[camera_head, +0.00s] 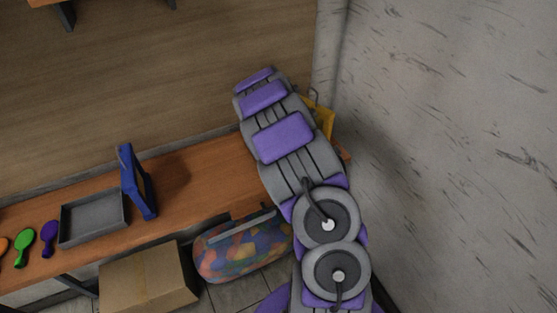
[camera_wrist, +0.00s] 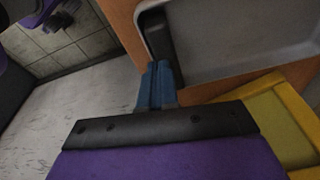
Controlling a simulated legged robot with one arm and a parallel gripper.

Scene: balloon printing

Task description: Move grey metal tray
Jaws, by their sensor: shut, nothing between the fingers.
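A shallow grey tray (camera_head: 70,241) lies on the wooden bench at the left in the head view. In the wrist view, a pale grey tray-like container (camera_wrist: 225,66) with a rounded rim and a dark part at its left end fills the upper right. I cannot tell whether it is the same tray; my arm hides the bench's right end in the head view. My gripper (camera_wrist: 157,68) shows blue fingers, shut and empty, close beside the container's left end. Whether they touch it is unclear. The fingers are hidden in the head view.
A blue upright frame (camera_head: 138,182) stands right of the head-view tray, with coloured balloon-like items (camera_head: 24,248) to its left. A yellow object (camera_wrist: 262,118) lies close to my gripper. A cardboard box (camera_head: 148,281) and patterned bag (camera_head: 240,247) are below the bench. A wall stands at right.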

